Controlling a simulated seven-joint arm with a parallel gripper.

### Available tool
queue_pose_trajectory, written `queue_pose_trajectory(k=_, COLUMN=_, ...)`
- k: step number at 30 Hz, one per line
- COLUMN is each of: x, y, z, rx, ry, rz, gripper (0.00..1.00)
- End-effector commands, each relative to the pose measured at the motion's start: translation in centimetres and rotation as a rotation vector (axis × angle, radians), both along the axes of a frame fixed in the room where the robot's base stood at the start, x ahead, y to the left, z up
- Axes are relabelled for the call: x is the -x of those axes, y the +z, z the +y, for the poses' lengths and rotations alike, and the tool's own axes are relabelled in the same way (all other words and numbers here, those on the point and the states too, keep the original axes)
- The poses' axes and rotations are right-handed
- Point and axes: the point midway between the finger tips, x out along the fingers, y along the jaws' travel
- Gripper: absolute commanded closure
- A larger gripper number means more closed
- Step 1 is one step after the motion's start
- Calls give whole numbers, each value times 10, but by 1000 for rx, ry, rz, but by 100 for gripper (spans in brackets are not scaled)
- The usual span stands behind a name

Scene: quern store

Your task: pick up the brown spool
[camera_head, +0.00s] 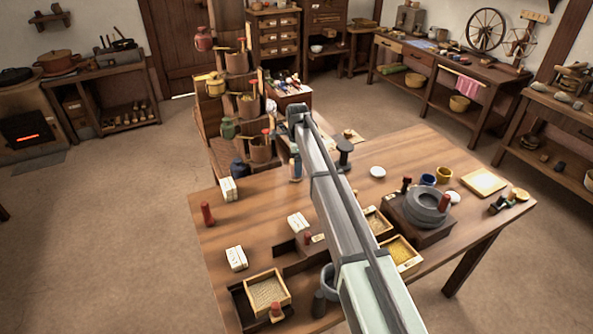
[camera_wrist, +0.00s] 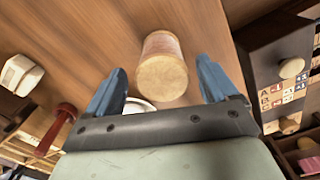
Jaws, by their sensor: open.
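In the wrist view, a tan-brown cylinder (camera_wrist: 163,72) with a paler banded side lies beyond and between my fingertips; it looks like the brown spool, though I cannot be sure. My gripper (camera_wrist: 163,82) is open, with one blue finger on each side and visible gaps to the cylinder. Nothing is held. In the head view, my arm reaches over the table, and I cannot clearly make out the fingers there. A dark spool-shaped thing (camera_head: 344,152) stands upright just right of the arm; its brown colour is not clear.
The wooden table (camera_head: 410,160) holds white blocks (camera_head: 236,258), a red peg (camera_head: 207,213), a grain tray (camera_head: 268,291) and a stone quern (camera_head: 426,206). In the wrist view, a pale round thing (camera_wrist: 140,105) is partly hidden behind my gripper. A dark cabinet (camera_wrist: 275,65) is at the right.

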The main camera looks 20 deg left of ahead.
Motion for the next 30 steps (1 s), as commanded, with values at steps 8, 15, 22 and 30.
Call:
queue_pose_trajectory(k=8, x=-2, y=-35, z=3, rx=0, ry=0, rz=1, gripper=13)
queue_pose_trajectory(k=15, x=-2, y=-45, z=2, rx=-1, ry=-1, rz=-1, gripper=13)
queue_pose_trajectory(k=22, x=-2, y=-45, z=2, rx=-1, ry=-1, rz=-1, gripper=26)
queue_pose_trajectory(k=30, x=-2, y=-45, z=2, rx=-1, ry=-1, rz=-1, gripper=52)
